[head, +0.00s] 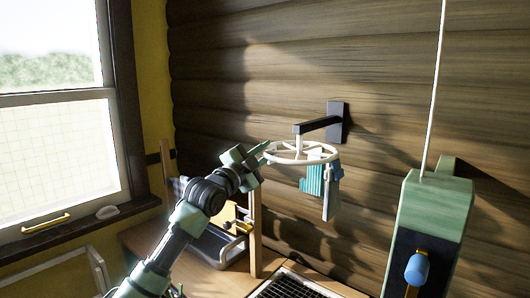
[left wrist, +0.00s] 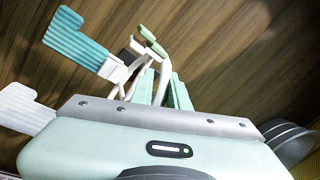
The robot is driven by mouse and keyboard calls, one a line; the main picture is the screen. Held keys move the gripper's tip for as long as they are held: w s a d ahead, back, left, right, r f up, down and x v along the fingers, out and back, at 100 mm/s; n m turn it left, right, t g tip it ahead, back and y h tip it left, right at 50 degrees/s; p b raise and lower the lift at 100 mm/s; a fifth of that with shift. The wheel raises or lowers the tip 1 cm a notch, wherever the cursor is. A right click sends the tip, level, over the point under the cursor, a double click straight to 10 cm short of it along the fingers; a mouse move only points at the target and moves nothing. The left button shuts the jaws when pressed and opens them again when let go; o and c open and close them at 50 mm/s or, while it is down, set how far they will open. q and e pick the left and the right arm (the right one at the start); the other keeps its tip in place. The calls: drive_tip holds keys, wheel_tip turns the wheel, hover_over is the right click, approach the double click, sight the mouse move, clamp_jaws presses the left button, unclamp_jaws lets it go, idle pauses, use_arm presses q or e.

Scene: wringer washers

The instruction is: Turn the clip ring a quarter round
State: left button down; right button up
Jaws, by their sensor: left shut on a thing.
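The clip ring (head: 325,155) is a white hoop with spokes, hung under a dark wall bracket (head: 320,124). Teal and pale cloths (head: 313,176) hang from it at its front right. My left gripper (head: 266,149) is at the ring's left rim and shut on it. In the left wrist view the green fingers of my left gripper (left wrist: 163,88) stand around a white part of the ring (left wrist: 160,68). There a teal cloth (left wrist: 80,42) and a pale striped cloth (left wrist: 25,108) hang to the left, and a green clip (left wrist: 152,40) shows beyond the fingers. My right gripper is out of view.
A log wall (head: 400,60) stands close behind the ring. A green housing with a blue handle (head: 417,268) stands at the right, beside a thin white cord (head: 433,90). Below is a wooden bench (head: 240,284) with a dark grid (head: 292,288) and an upright post (head: 256,235).

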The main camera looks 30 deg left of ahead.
use_arm(q)
drive_tip(key=shift+s+r, duration=0.15)
drive_tip(key=shift+r, duration=0.1)
